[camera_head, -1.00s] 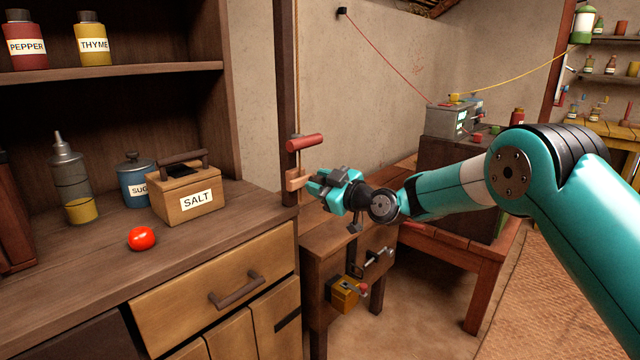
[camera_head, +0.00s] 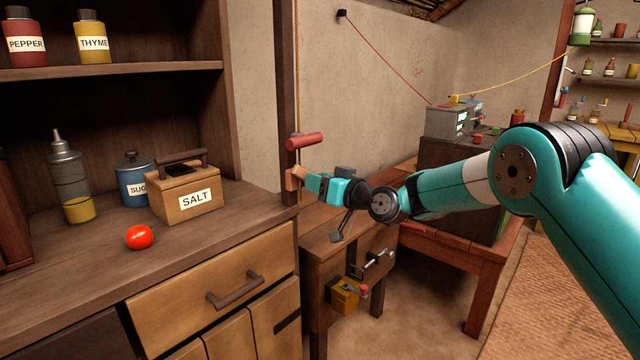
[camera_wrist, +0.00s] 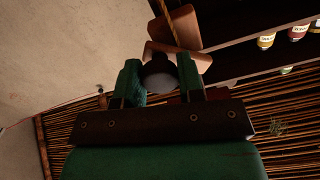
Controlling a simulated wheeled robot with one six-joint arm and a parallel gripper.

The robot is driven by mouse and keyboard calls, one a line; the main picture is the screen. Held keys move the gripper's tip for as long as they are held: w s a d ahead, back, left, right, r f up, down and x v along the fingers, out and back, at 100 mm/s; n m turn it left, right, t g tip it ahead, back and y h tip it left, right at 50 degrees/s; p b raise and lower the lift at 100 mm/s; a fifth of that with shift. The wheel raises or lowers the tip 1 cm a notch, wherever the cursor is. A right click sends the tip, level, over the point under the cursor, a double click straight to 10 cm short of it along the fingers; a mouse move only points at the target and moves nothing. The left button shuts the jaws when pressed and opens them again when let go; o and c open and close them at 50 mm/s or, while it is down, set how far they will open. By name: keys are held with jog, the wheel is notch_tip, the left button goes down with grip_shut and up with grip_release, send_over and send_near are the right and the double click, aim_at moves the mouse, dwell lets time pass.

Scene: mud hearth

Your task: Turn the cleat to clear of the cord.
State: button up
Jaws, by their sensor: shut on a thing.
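The cleat (camera_head: 294,176) is a small pale wooden piece on the dark upright post, below a red handle. It sits tilted, with my gripper (camera_head: 311,182) at its right side. In the wrist view, my gripper's two green fingers (camera_wrist: 160,82) close on a dark rounded knob (camera_wrist: 158,68) in front of the wooden cleat (camera_wrist: 180,52). The cord (camera_head: 298,80) runs down along the post to the cleat area; its upper end also shows in the wrist view (camera_wrist: 165,18). My fingers hide whether the cord touches the cleat.
The red handle (camera_head: 304,140) juts out just above my gripper. The counter (camera_head: 100,250) with a salt box (camera_head: 188,195) and tomato (camera_head: 139,237) is to the left. A small wooden table (camera_head: 325,255) with a crank lies below.

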jog(key=m+p, duration=0.1)
jog(key=m, duration=0.3)
jog(key=shift+m, duration=0.3)
jog(key=shift+m+p, duration=0.45)
jog(key=shift+m, duration=1.25)
jog(key=o, duration=0.9)
jog(key=shift+d, duration=0.1)
jog(key=b+v, duration=0.2)
jog(key=v, duration=1.5)
jog(key=shift+s+d+f, duration=0.1)
jog(key=shift+s+d, duration=0.05)
